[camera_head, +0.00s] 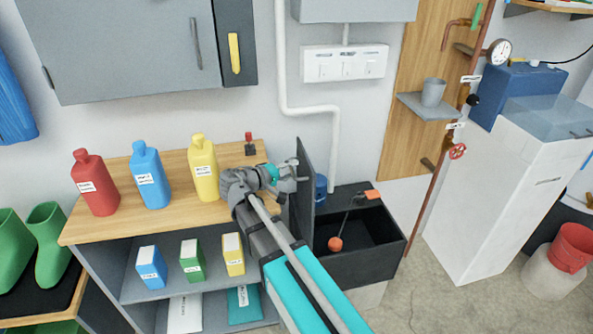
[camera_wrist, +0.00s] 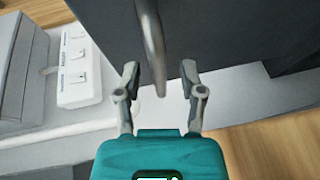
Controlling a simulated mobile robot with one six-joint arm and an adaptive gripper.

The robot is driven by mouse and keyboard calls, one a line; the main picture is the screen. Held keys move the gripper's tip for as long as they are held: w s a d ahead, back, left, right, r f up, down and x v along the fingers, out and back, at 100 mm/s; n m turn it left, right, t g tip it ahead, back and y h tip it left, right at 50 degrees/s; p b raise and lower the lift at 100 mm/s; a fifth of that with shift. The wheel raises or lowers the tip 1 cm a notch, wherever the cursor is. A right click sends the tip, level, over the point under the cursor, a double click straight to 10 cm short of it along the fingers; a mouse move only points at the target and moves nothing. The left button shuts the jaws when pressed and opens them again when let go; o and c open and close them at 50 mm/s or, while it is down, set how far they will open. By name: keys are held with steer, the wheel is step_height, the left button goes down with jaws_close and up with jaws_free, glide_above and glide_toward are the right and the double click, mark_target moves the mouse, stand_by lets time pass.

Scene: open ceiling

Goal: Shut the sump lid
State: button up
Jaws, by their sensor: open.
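The sump (camera_head: 360,262) is an open black box on the right, with an orange float ball (camera_head: 335,243) on a rod inside. Its dark lid (camera_head: 306,205) stands upright along the sump's left side. My gripper (camera_head: 294,171) is at the upper left face of the lid, open. In the wrist view, the dark lid (camera_wrist: 215,30) fills the top, and a grey bar handle (camera_wrist: 152,45) reaches down between the two spread fingers of my gripper (camera_wrist: 160,76). I cannot tell whether either finger touches the handle.
A wooden-topped shelf (camera_head: 115,220) with red, blue and yellow bottles lies left of the lid. A white pipe (camera_head: 334,150) runs down the wall behind the sump. A copper pipe with a red valve (camera_head: 457,151) stands to the right. Open floor shows at the lower right.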

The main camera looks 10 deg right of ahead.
steer(key=shift+d, duration=0.2)
jaws_close()
stand_by(0.3)
